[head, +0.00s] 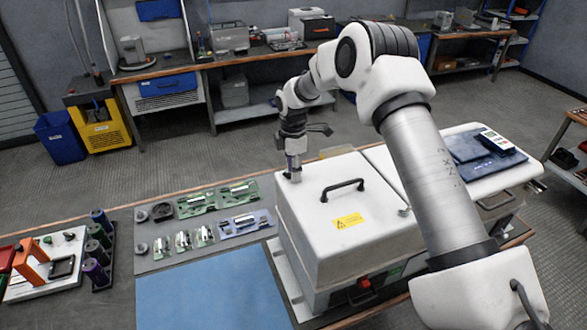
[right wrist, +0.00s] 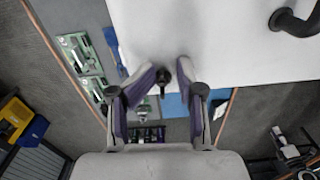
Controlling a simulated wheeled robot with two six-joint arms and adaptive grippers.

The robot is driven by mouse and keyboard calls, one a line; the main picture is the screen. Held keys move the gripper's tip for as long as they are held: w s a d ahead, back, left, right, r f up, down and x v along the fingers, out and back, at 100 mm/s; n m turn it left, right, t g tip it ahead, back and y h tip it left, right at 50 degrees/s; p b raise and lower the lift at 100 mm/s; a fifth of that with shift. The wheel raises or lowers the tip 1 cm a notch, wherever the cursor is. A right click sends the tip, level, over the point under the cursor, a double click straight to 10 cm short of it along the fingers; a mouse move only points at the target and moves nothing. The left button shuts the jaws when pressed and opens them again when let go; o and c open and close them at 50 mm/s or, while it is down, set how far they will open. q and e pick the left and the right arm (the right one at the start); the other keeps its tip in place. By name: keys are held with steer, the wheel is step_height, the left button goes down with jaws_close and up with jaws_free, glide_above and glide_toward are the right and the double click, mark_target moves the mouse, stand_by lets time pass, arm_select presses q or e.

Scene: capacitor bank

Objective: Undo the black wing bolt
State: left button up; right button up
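The black wing bolt (right wrist: 162,77) shows in the right wrist view near the edge of the white lid. It is small and dark, and its wings are hard to make out. My right gripper (right wrist: 166,70) has its two purple-grey fingers on either side of the bolt, with small gaps visible. In the head view my right gripper (head: 293,172) points down at the far left corner of the white cabinet lid (head: 372,205) and hides the bolt there. My left gripper is not in view.
The lid carries a black handle (head: 342,188) and a yellow warning label (head: 348,221). Left of the cabinet lie a grey mat with green boards (head: 196,203), a blue mat (head: 210,295) and several dark cylinders (head: 97,250). A blue tablet-like panel (head: 490,158) lies at the right.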

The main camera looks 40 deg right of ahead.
step_height(320, 180, up, 12)
stand_by(0.4)
steer(key=shift+w, duration=0.1)
stand_by(0.3)
